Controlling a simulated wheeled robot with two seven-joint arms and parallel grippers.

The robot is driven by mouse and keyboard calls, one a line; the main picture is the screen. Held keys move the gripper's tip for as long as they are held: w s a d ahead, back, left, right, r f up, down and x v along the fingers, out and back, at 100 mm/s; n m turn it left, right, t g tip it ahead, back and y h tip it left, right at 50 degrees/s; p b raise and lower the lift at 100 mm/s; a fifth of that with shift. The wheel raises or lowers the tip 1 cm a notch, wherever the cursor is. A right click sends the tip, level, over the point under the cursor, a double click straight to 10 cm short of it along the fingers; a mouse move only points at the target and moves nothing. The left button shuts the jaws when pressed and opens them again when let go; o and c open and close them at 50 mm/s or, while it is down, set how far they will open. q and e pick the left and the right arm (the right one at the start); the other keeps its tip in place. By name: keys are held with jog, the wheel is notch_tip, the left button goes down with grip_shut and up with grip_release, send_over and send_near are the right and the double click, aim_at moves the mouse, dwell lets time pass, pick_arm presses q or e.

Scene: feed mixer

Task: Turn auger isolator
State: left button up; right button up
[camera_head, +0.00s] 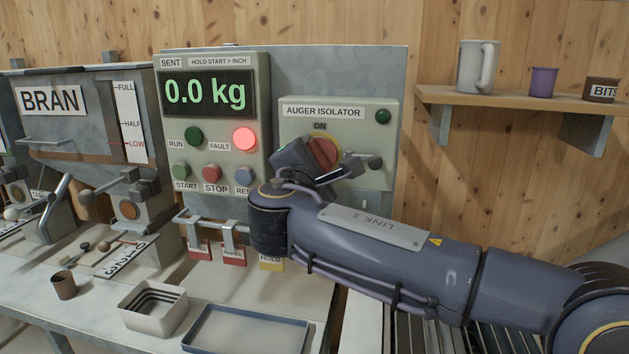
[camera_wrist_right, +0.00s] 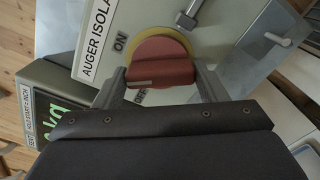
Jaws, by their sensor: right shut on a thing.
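The auger isolator is a grey-green box (camera_head: 378,177) on the back panel, with a red rotary knob (camera_head: 322,155) below its "ON" label. My right gripper (camera_head: 318,170) is at the knob, and my arm hides the lower part of it. In the right wrist view the red knob (camera_wrist_right: 162,65) sits on a yellow plate (camera_wrist_right: 180,36). My right gripper's fingers (camera_wrist_right: 162,86) are on either side of the knob, shut on it. "ON" and "OFF" labels show beside the knob. My left gripper is not in view.
A small lever with a dark knob (camera_head: 374,162) sticks out right of the isolator knob. The control box (camera_head: 214,150) to the left reads 0.0 kg, with the red FAULT lamp (camera_head: 245,139) lit. A hook rail with tags (camera_head: 233,256) hangs below. A blue tray (camera_head: 246,330) lies on the table.

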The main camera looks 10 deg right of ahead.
jog(key=shift+f+m+b, duration=0.1)
jog(key=shift+m+b, duration=2.55)
jog(key=shift+m, duration=0.55)
jog(key=o, duration=1)
jog(key=v, duration=0.8)
